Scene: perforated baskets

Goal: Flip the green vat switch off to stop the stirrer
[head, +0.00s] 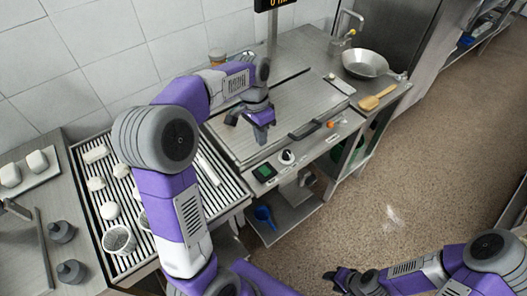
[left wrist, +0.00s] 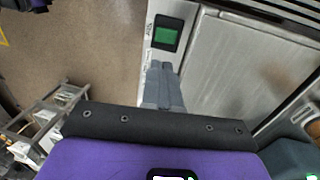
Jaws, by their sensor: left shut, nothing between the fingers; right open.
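The green switch (head: 265,171) is a green square in a black frame on the front ledge of the steel vat counter. It also shows in the left wrist view (left wrist: 166,34), just beyond my fingertips. My left gripper (head: 262,138) is shut and empty, pointing down over the vat's flat steel lid (head: 285,110), behind the switch in the head view. In the left wrist view its shut fingers (left wrist: 161,70) are just below the switch, with no clear contact. My right gripper (head: 333,281) is open and empty over the floor. The stirrer is not visible.
A round black-and-white knob (head: 287,157) and a dark bar handle (head: 305,130) sit right of the switch. A slatted drain table (head: 215,180) with white lumps and a perforated basket (head: 118,240) stands left. A metal pan (head: 365,63) is at back right. The floor is open.

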